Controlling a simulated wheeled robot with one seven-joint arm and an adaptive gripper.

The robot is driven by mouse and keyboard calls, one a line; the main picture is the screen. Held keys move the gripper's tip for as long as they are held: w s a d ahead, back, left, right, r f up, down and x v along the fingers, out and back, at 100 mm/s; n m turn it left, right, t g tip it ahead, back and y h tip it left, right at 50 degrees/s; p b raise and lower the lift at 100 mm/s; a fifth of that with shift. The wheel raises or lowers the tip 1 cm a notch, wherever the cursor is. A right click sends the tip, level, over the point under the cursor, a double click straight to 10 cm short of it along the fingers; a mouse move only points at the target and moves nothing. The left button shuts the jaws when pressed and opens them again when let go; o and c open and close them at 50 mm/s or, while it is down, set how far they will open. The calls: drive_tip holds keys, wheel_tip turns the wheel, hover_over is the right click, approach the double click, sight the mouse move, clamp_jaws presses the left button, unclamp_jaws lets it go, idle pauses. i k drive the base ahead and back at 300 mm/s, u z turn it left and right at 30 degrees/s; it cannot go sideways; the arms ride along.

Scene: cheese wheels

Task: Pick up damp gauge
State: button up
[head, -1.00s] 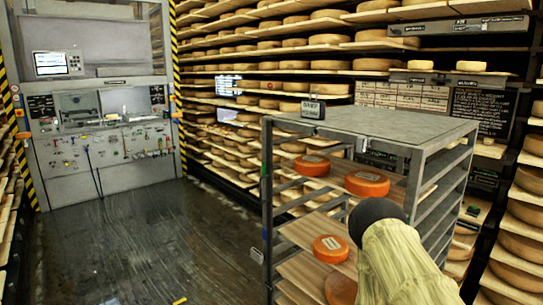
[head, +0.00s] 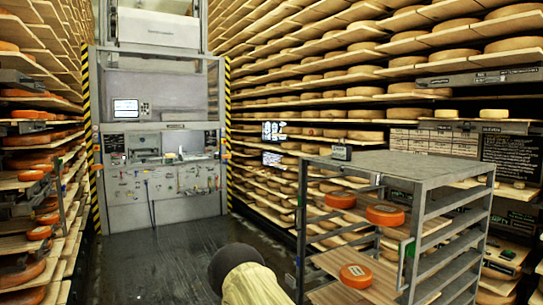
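A small dark box with a pale face (head: 341,152) stands on the top of the grey metal rack cart (head: 420,168), near its back left corner. It may be the damp gauge, but its lettering is too small to read. My arm, with a cream sleeve and a dark rounded joint, shows at the bottom middle, in front and left of the cart. My gripper is not in view.
Orange cheese wheels (head: 385,215) lie on the cart's boards. A grey workbench cabinet (head: 162,165) stands at the back. Cheese shelves line both sides. The dark floor (head: 165,262) left of the cart is clear.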

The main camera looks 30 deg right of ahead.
sight(339, 152)
drive_tip(key=u, duration=0.15)
drive_tip(key=k, duration=0.3)
drive_tip(key=z, duration=0.15)
drive_tip(key=i, duration=1.3)
drive_tip(key=z, duration=0.95)
